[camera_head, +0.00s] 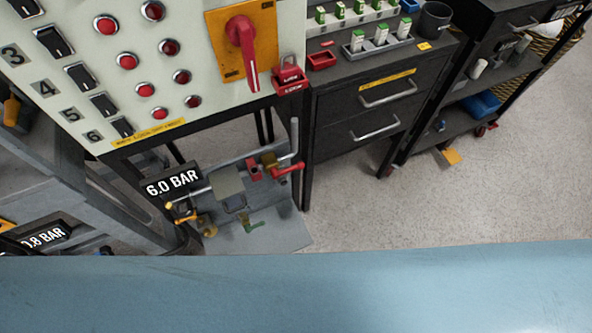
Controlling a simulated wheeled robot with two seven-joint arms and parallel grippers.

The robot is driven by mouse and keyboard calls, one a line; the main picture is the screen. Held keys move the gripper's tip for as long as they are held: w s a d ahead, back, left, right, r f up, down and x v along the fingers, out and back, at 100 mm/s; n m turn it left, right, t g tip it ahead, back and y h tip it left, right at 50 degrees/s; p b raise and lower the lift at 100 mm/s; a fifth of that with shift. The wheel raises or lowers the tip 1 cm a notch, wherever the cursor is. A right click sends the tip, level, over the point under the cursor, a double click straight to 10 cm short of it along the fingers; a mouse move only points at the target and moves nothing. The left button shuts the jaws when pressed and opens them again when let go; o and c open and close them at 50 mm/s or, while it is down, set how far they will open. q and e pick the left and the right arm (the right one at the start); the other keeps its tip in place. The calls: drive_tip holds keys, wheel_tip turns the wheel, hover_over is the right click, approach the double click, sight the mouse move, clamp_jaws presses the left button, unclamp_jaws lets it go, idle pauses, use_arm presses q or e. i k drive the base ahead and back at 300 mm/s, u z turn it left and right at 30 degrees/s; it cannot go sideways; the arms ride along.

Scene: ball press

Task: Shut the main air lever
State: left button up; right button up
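A low air assembly (225,187) stands on a grey plate near the floor, under the panel, with a "6.0 BAR" sign (172,187) beside it. A red lever (288,168) sticks out to the right by its grey upright pipe. No label shows which one is the main air lever, and I cannot tell whether any is open or shut. Neither of my grippers is in view.
The panel above carries a large red rotary handle (243,50) on a yellow plate, red buttons and black switches. A red padlock (290,76) is at its edge. A black drawer cabinet (370,105) and a shelf cart (470,90) stand right.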

sight(276, 175)
drive_tip(key=k, duration=0.5)
drive_tip(key=z, duration=1.6)
drive_tip(key=i, duration=0.85)
drive_tip(key=u, duration=1.8)
